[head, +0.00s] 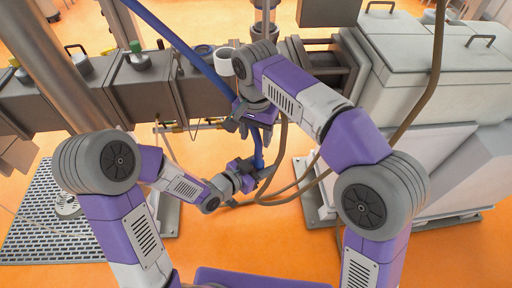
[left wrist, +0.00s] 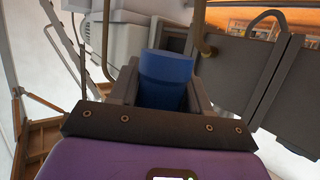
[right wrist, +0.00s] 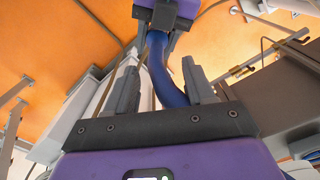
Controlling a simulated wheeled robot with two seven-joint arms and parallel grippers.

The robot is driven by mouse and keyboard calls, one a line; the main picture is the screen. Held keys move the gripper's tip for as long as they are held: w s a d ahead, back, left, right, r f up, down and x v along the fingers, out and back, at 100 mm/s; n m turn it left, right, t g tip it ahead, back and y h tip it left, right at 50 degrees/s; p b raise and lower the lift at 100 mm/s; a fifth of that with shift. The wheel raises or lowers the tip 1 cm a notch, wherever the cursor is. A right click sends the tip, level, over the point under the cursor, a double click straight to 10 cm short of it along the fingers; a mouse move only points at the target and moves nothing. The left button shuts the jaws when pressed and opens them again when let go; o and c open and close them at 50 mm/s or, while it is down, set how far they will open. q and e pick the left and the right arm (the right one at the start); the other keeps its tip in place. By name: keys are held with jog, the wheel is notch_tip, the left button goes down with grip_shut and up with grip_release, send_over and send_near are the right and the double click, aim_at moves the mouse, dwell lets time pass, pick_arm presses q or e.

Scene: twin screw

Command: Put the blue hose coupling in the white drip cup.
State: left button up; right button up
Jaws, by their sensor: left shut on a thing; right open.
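The blue hose (head: 188,52) comes down from the upper left, past my right gripper, to my left gripper. My left gripper (head: 250,176) is low, shut on the blue hose coupling, which shows as a thick blue cylinder (left wrist: 167,72) between its fingers in the left wrist view. My right gripper (head: 254,117) is above it, open. In the right wrist view, the hose (right wrist: 168,78) runs between or just beyond its open fingers (right wrist: 163,85); contact is unclear. The white drip cup (head: 224,62) stands on the grey machine's top, behind my right gripper; its inside is mostly hidden.
Pale cabinets (head: 405,50) fill the right. A brown hose (head: 432,75) hangs there and loops low near my grippers. Orange floor (head: 285,235) is open in front.

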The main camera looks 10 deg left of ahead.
aim_at(256, 156)
notch_tip(256, 156, down, 8)
jog(key=shift+f, duration=0.2)
grip_shut()
pick_arm(q)
jog(key=o, duration=1.1)
jog(key=shift+d, duration=0.1)
jog(key=shift+c, duration=0.2)
pick_arm(e)
jog(key=shift+a, duration=0.1)
pick_arm(q)
jog(key=shift+o, duration=0.9)
